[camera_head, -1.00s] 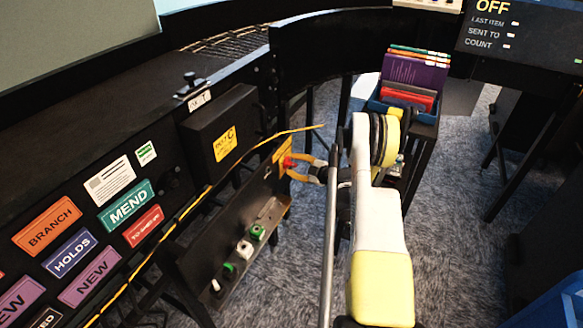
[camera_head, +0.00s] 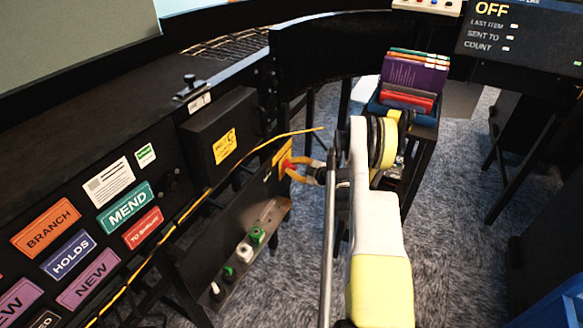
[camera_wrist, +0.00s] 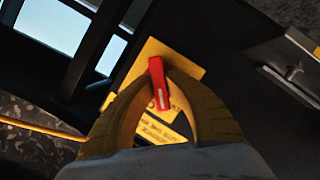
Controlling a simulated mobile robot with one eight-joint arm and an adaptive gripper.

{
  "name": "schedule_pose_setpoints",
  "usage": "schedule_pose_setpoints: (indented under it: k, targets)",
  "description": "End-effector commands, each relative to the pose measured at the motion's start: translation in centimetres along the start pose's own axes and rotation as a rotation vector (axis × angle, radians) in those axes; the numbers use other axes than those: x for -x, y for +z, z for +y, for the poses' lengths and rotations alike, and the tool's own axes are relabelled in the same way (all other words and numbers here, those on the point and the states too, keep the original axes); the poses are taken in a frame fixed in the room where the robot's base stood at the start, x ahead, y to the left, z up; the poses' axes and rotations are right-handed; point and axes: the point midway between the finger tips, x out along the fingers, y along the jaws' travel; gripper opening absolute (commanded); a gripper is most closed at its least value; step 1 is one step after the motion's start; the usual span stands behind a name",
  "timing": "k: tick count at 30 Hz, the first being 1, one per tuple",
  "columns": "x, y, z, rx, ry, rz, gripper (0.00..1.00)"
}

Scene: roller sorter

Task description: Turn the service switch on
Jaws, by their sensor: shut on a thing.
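The service switch has a red handle (camera_wrist: 159,84) on a yellow plate (camera_wrist: 185,69), which is fixed to the black side of the sorter. In the wrist view the yellow fingers of my gripper (camera_wrist: 160,82) meet around the red handle and are shut on it. The handle stands slightly tilted against the plate. In the head view my gripper (camera_head: 290,167) reaches in from the right to the red handle, and the fingers partly hide it. The display (camera_head: 492,10) at the top right reads OFF.
A black box with a yellow label (camera_head: 225,146) sits left of the switch. A yellow cable (camera_head: 200,195) runs past it. Below is a ledge (camera_head: 272,212) with several small green and white parts. A blue bin of books (camera_head: 376,105) stands behind my arm.

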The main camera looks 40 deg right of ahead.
Motion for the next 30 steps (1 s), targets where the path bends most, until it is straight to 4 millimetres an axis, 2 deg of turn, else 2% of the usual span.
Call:
schedule_pose_setpoints:
  k: [21, 30]
  targets:
    - [-0.06, 0.07, 0.38, -0.494, -0.204, 0.001, 0.0]
    - [-0.11, 0.08, 0.41, -0.64, -0.265, 0.001, 0.0]
